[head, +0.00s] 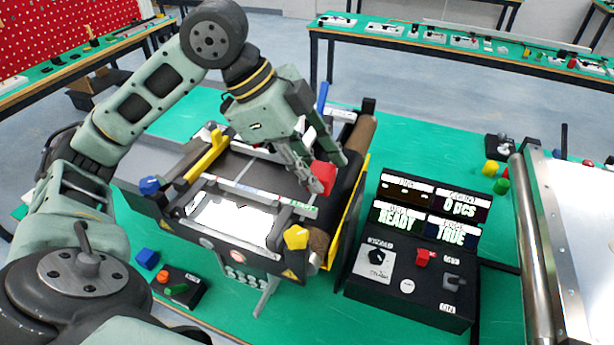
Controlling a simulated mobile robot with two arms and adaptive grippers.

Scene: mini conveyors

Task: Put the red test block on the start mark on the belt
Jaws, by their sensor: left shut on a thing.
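The red test block (323,177) is a small red cube in the head view, at the right end of the mini conveyor, above or on its dark belt (252,175). My left gripper (318,178) reaches down over the belt from the upper left and is shut on the block. Its fingers cover part of the block, and I cannot tell whether the block touches the belt. My right gripper is not in view.
A control box (410,290) with displays reading READY, TRUE and 0 pcs stands right of the conveyor. Green table is free behind the displays.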

